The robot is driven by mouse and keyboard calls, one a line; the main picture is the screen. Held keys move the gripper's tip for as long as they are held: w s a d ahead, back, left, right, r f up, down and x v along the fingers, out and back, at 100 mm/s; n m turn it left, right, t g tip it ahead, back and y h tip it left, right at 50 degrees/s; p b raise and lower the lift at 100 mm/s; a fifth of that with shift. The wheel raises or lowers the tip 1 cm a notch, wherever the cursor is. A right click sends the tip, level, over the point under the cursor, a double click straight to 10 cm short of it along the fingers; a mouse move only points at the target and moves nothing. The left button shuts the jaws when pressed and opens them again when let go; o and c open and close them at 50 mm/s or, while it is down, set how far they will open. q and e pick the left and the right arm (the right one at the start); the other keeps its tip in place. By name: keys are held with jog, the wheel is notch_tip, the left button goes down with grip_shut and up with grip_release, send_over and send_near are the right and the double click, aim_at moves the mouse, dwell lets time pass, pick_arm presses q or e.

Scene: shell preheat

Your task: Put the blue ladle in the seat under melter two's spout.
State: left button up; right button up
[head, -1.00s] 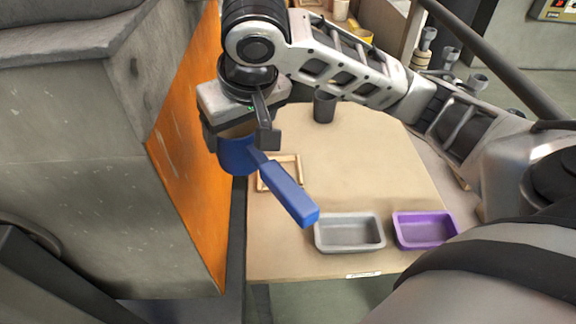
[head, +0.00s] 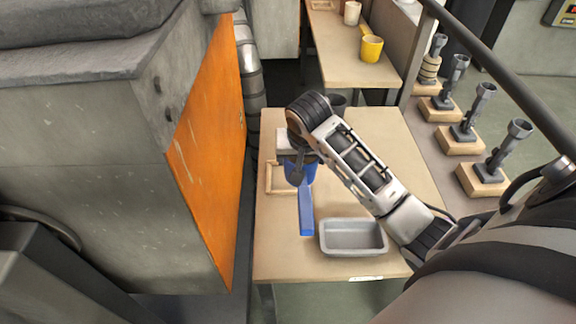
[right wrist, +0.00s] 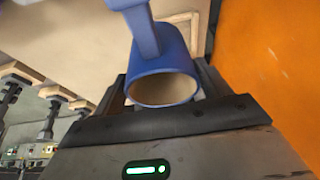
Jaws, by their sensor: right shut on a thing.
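The blue ladle (head: 305,212) is over the wooden table (head: 405,150), its handle pointing toward the near edge. My right gripper (head: 297,164) is shut on the ladle's cup; in the right wrist view the ladle (right wrist: 162,58) sits between the fingers (right wrist: 162,98), and its cup shows a pale inside. A square wooden frame (head: 277,188) lies on the table just left of the ladle, partly hidden by the gripper and cup. I cannot tell whether it is the seat. No spout can be made out, and my left gripper is out of view.
A grey tray (head: 353,252) stands at the table's near edge, close to the ladle handle. An orange panel (head: 208,150) on a grey block rises to the left. A rail (head: 500,75) and several stands line the right.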

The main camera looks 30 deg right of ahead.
jog(key=w, duration=0.1)
jog(key=w+f, duration=0.1)
jog(key=w, duration=0.1)
jog(key=w+d+f, duration=0.1)
jog(key=shift+w, duration=0.2)
jog(key=shift+w+a+r+b+x, duration=0.1)
jog(key=shift+w+b+x, duration=0.2)
jog(key=shift+x, duration=1.4)
jog(key=shift+w+a+r+b+x, duration=0.15)
jog(key=shift+b+x, duration=0.25)
jog(key=shift+x, duration=1.3)
jog(key=shift+w+a+f+b+x, duration=0.1)
jog(key=shift+w+b+x, duration=0.25)
jog(key=shift+x, duration=1.35)
jog(key=shift+s, duration=0.1)
jog(key=o, duration=1.6)
jog(key=shift+o, duration=0.2)
